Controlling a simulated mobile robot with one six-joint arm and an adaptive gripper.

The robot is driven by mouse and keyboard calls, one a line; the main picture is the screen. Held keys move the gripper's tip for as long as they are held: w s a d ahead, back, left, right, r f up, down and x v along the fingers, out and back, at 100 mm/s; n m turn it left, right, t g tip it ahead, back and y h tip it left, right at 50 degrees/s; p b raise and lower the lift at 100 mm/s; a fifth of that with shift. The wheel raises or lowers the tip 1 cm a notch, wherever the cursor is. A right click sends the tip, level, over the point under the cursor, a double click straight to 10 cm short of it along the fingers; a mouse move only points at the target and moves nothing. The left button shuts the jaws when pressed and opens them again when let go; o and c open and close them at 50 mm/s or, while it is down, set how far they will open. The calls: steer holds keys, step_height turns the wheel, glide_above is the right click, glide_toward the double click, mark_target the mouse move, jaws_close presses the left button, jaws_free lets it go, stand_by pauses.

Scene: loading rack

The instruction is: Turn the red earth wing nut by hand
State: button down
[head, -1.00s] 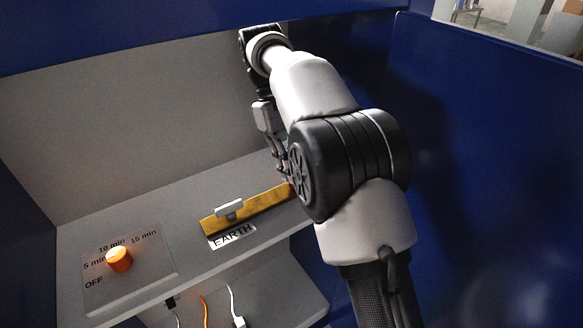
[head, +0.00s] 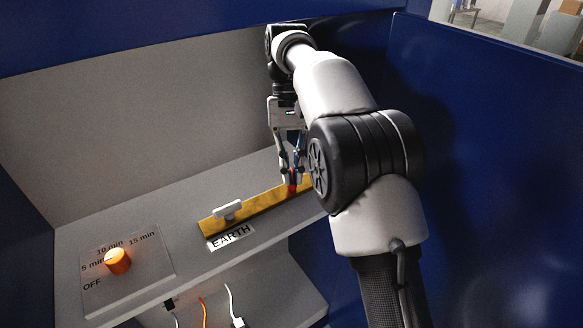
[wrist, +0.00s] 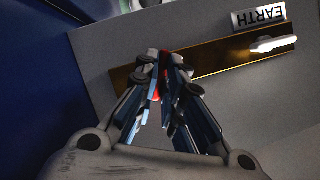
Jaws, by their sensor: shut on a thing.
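The red earth wing nut (head: 292,182) sits on the right part of the brass bar (head: 262,200) on the shelf, behind the EARTH label. My gripper (head: 292,172) points down from above with its fingers closed around the nut. In the wrist view, a little red of the wing nut (wrist: 157,96) shows between the fingertips (wrist: 160,75) over the brass bar (wrist: 205,62). The fingers hide most of the nut, so its angle cannot be told.
A white handle-like piece (head: 228,210) sits on the bar's left part. The EARTH label (head: 231,237) is in front. An orange timer knob (head: 117,261) is at the left. Blue walls (head: 480,180) close in on the right. Cables hang below the shelf.

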steer(key=shift+r, duration=0.2)
steer(key=c, duration=1.7)
jaws_free()
steer(key=shift+f, duration=0.15)
